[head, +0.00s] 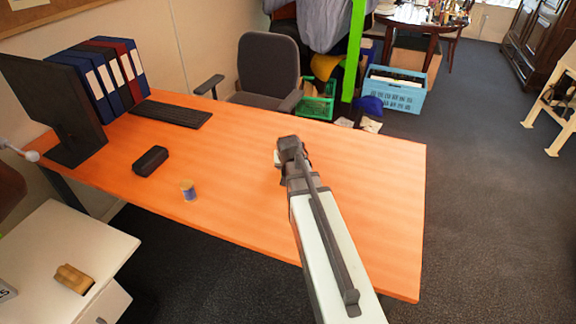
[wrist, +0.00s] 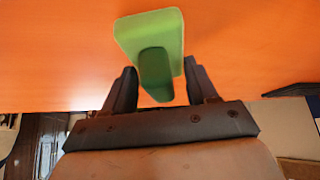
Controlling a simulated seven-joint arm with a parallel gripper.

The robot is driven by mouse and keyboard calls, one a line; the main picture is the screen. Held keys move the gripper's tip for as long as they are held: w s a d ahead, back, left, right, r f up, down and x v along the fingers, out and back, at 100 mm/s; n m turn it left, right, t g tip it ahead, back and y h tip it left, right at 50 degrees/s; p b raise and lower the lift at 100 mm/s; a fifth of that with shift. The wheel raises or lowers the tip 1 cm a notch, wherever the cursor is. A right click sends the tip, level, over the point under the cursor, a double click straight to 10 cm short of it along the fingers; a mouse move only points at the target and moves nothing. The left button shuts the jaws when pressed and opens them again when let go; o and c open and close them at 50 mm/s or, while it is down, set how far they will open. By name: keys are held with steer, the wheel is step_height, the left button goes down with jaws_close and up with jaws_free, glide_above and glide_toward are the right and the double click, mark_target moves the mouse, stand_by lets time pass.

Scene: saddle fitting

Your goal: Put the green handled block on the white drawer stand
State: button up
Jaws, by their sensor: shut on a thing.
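My gripper (wrist: 158,85) is shut on the green handled block (wrist: 150,27). In the wrist view, the block's handle stands between the two dark fingers and its flat green part lies beyond them. In the head view, my gripper (head: 279,160) is over the middle of the orange desk, and my arm hides the block. I cannot tell whether the block touches the desk. The white drawer stand (head: 45,238) is at the lower left of the head view, apart from my gripper. A tan block (head: 73,279) lies on its top.
On the orange desk (head: 370,190) are a black case (head: 150,161), a small jar (head: 188,190), a keyboard (head: 170,114), a monitor (head: 62,110) and several binders (head: 105,75). A grey chair (head: 267,70) stands behind. The desk's right part is clear.

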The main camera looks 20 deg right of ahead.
steer(key=shift+f, duration=0.25)
steer(key=o, duration=1.1)
steer(key=shift+r, duration=0.15)
steer(key=v, duration=1.1)
steer(key=shift+r, duration=0.1)
steer(key=shift+o, duration=0.4)
steer(key=shift+s+r, duration=0.25)
steer(key=shift+r, duration=0.1)
